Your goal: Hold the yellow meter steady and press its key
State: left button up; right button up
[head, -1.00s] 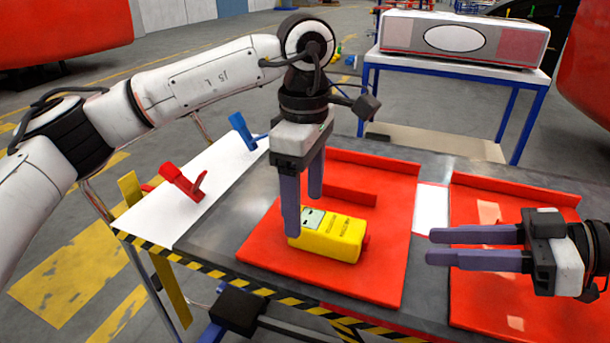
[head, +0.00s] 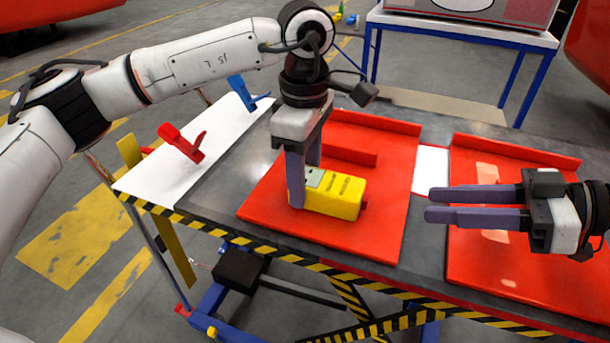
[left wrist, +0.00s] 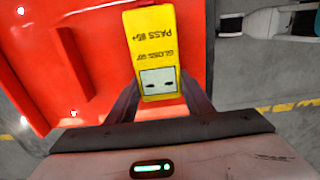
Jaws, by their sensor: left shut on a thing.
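The yellow meter (head: 340,191) lies flat on the left red tray (head: 372,238). It has a grey-green screen and dark lettering, with a small dark red piece at its right end. My left gripper (head: 304,187) points down and is shut on the meter's screen end, one finger on each side. The left wrist view shows the meter (left wrist: 155,45) between both fingers, its lettering upside down. My right gripper (head: 428,203) is open and empty, pointing left, apart from the meter on its right side.
A second red tray (head: 480,270) lies under my right gripper. A red clamp (head: 182,145) and a blue clamp (head: 240,92) stand on the white board (head: 150,180) at left. A white-topped table (head: 460,31) stands behind. Low red walls edge the trays' back.

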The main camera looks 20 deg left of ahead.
jog(key=shift+c, duration=0.4)
grip_shut()
dwell(1.6)
